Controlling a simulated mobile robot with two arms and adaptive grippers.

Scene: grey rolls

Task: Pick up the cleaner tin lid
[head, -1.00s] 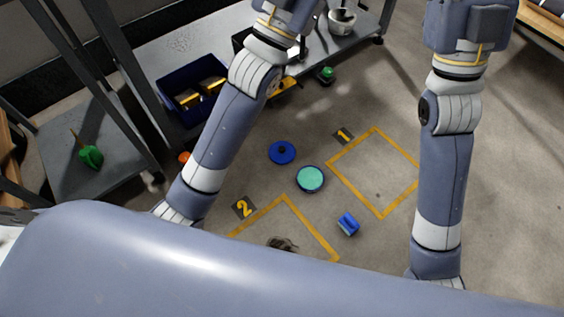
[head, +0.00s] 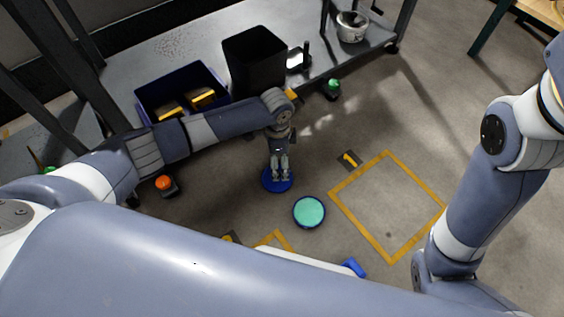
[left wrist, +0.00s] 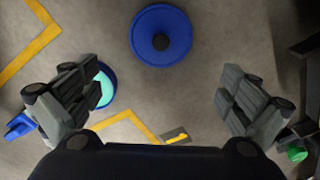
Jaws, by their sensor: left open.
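The cleaner tin lid, a blue disc with a dark knob (head: 268,185), lies flat on the floor in the head view. It also shows whole in the left wrist view, at the top middle (left wrist: 148,50). My left gripper (head: 280,178) points down over the lid and covers part of it in the head view. In the left wrist view its fingers (left wrist: 162,98) are wide apart with only floor between them, and the lid is beyond them. The open tin with teal inside (head: 309,212) stands right of the lid. My right gripper is out of view.
A yellow floor square (head: 333,193) marked 1 lies right of the tin. A blue object (head: 353,267) is below it. An orange-topped item (head: 165,184) is at left. A shelf with a blue crate (head: 150,97) and black bin (head: 254,65) stands behind.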

